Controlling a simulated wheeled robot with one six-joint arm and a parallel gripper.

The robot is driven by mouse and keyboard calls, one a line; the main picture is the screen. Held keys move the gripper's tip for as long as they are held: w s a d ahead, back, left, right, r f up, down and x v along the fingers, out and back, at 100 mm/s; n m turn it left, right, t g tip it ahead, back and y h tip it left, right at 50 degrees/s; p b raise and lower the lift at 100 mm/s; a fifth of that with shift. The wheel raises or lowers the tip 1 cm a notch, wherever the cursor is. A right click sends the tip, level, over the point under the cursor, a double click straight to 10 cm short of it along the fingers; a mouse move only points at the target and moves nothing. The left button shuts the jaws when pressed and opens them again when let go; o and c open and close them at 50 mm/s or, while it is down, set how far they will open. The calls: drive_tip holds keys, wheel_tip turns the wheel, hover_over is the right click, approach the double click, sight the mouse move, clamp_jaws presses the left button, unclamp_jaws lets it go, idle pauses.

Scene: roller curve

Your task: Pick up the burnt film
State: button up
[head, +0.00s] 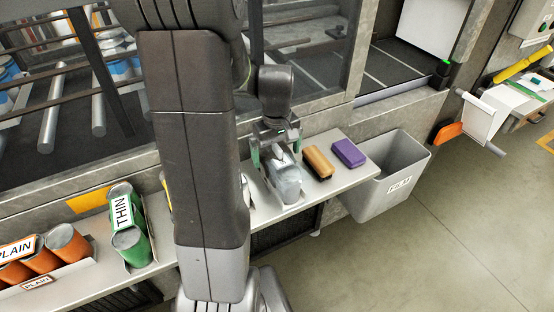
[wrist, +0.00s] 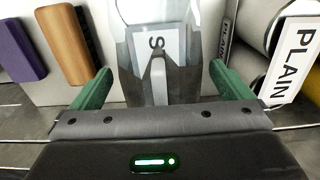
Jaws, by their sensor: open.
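In the wrist view my gripper's (wrist: 160,88) green fingers stand open, one on each side of the film, with gaps between. The arm hides part of the shelf in the head view.
A wooden-brown block (head: 318,163) and a purple block (head: 349,153) lie right of the film. A grey bin (head: 391,180) marked FILM stands past the shelf's right end. Green THIN cans (head: 131,247) and orange PLAIN cans (head: 69,243) are at left. Floor is clear at right.

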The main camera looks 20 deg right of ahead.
drive_tip(key=shift+f, duration=0.95)
drive_tip(key=c, duration=1.1)
drive_tip(key=shift+o, duration=0.2)
drive_tip(key=shift+r, duration=0.15)
wheel_tip(320, 180, up, 31)
drive_tip(key=p, duration=0.8)
